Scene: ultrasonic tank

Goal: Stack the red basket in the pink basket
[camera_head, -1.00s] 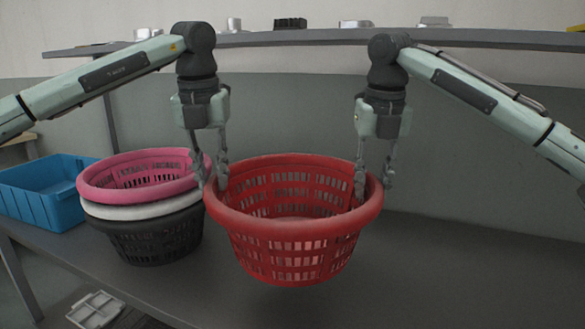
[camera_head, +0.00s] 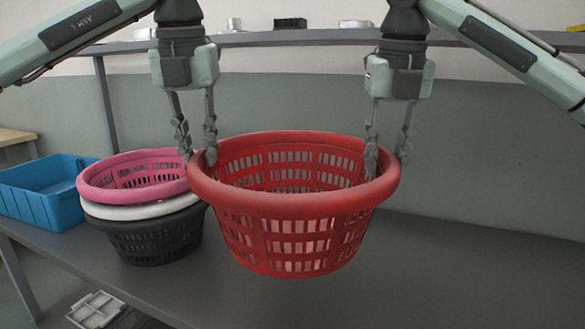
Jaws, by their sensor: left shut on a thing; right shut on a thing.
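The red basket (camera_head: 292,205) is held upright between my two grippers, to the right of the stack and seemingly above the table. My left gripper (camera_head: 198,158) is shut on the left part of its rim. My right gripper (camera_head: 386,165) is shut on the right part of its rim. The pink basket (camera_head: 105,192) is at the top of a stack on the left of the table. A white basket (camera_head: 130,212) shows as a thin band under it, and a black basket (camera_head: 150,242) is at the bottom. The red basket hides a little of the pink basket's right edge.
A blue bin (camera_head: 38,195) stands at the left, beside the stack. The grey table (camera_head: 470,270) is clear on the right. A shelf (camera_head: 300,40) with small items runs along the wall behind. A light grey crate (camera_head: 95,310) lies below the table's front edge.

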